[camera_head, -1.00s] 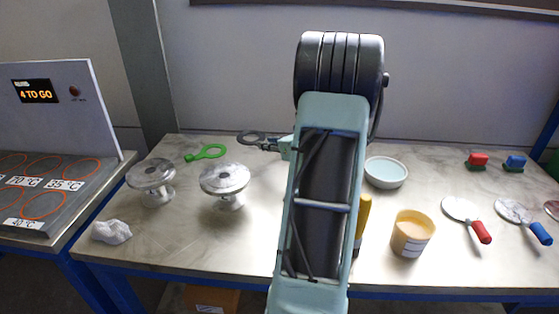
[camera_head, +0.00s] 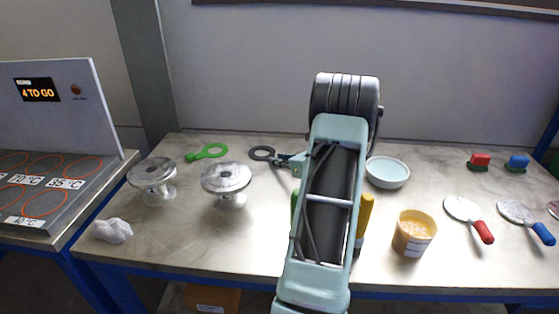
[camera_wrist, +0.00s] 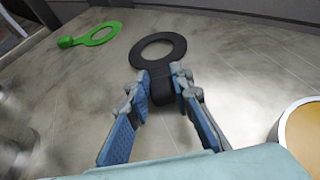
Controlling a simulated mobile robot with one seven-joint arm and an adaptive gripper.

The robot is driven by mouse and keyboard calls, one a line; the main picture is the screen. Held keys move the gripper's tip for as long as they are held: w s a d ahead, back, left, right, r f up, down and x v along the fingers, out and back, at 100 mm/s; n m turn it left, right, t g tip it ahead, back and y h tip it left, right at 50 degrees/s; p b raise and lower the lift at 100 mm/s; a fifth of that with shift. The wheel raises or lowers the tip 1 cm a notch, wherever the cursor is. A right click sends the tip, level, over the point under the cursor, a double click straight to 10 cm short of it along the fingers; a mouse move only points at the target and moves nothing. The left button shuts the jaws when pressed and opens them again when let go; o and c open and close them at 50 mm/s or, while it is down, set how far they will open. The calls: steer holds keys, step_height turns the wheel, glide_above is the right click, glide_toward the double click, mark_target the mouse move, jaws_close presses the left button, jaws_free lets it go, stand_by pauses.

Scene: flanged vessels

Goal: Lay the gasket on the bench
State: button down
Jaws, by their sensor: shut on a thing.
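A dark grey ring gasket with a tab (camera_wrist: 181,47) is at the tips of my gripper (camera_wrist: 160,82). The fingers are shut on its tab and the ring points away from me. In the head view the gasket (camera_head: 251,153) sticks out left of my gripper (camera_head: 290,160), low over the back of the bench (camera_head: 190,245). I cannot tell whether it touches the bench top. A green ring gasket with a tab (camera_head: 193,157) lies on the bench to its left, and also shows in the wrist view (camera_wrist: 67,42). My arm hides the middle of the bench.
Two flanged metal vessels (camera_head: 227,178) (camera_head: 152,172) stand front left of the gasket, near a crumpled white cloth (camera_head: 113,231). A pale bowl (camera_head: 387,173), an orange-filled tub (camera_head: 414,236), scrapers (camera_head: 463,209) and brushes (camera_head: 479,162) are right of my arm. Bare bench surrounds the gasket.

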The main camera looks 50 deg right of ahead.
steer(key=shift+f, duration=0.15)
steer(key=c, duration=1.7)
jaws_free()
steer(key=shift+r, duration=0.25)
steer(key=v, duration=1.2)
steer(key=shift+f, duration=0.1)
